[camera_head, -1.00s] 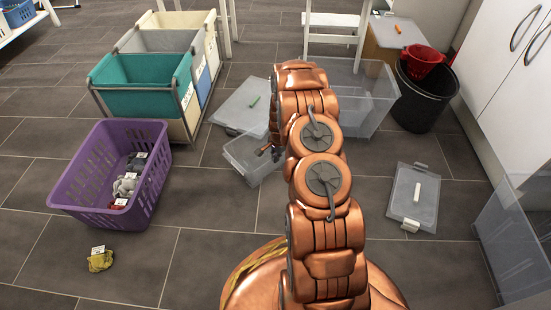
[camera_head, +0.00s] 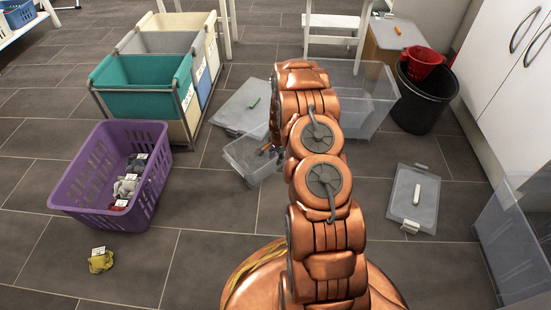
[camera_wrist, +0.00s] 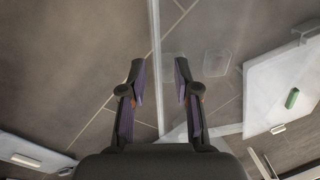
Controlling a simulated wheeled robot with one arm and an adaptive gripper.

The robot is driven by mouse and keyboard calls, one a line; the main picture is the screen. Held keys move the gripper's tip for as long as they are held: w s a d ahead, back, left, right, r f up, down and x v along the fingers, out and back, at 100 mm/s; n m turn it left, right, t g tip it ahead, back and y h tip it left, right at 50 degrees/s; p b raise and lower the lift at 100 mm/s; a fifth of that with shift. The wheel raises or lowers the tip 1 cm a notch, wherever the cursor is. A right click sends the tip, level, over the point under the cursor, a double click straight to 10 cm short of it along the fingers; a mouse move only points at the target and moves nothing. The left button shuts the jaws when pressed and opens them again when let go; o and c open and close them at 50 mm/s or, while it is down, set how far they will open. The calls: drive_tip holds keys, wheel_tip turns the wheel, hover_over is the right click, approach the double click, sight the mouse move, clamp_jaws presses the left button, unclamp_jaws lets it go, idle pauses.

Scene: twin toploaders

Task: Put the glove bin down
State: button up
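A small clear bin (camera_head: 245,165) is on the grey floor just left of my arm, low beside a lid with a green handle. No readable label shows which container is the glove bin. In the wrist view, a clear container (camera_wrist: 205,105) fills the area right of centre, and its pale edge runs between my fingers. My gripper (camera_wrist: 159,68) has its two fingers spread apart, with a gap on each side of that edge. In the head view my arm mostly hides the gripper. A purple basket (camera_head: 88,172) at left holds several labelled, glove-like items.
A labelled yellow item (camera_head: 100,262) lies on the floor. The green-handled lid (camera_head: 235,108) and a white-handled lid (camera_head: 428,190) lie flat. A larger clear bin (camera_head: 365,90) and a black bucket (camera_head: 425,100) stand behind. A three-section hamper (camera_head: 145,85) stands at left.

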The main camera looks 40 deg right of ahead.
wheel_tip(320, 180, up, 11)
drive_tip(key=s+p, duration=0.2)
drive_tip(key=p, duration=0.2)
drive_tip(key=s+a+r+n+g, duration=0.1)
drive_tip(key=s+a+r+n, duration=0.45)
drive_tip(key=a+r, duration=0.5)
drive_tip(key=s+a+r+n+g, duration=0.1)
drive_tip(key=s+a+r+n, duration=0.4)
drive_tip(key=a+r, duration=0.55)
drive_tip(key=s+a+r+n+g, duration=0.1)
drive_tip(key=s+a+r+n, duration=0.1)
drive_tip(key=s, duration=0.6)
drive_tip(key=s+a+r+n+g, duration=0.1)
drive_tip(key=s+a+r, duration=0.3)
drive_tip(key=s, duration=0.5)
drive_tip(key=s+a+r+n, duration=0.2)
drive_tip(key=s+r+n, duration=0.1)
drive_tip(key=s, duration=0.5)
drive_tip(key=shift+s+a+n+g, duration=0.4)
drive_tip(key=shift+n, duration=0.05)
drive_tip(key=shift+r, duration=0.1)
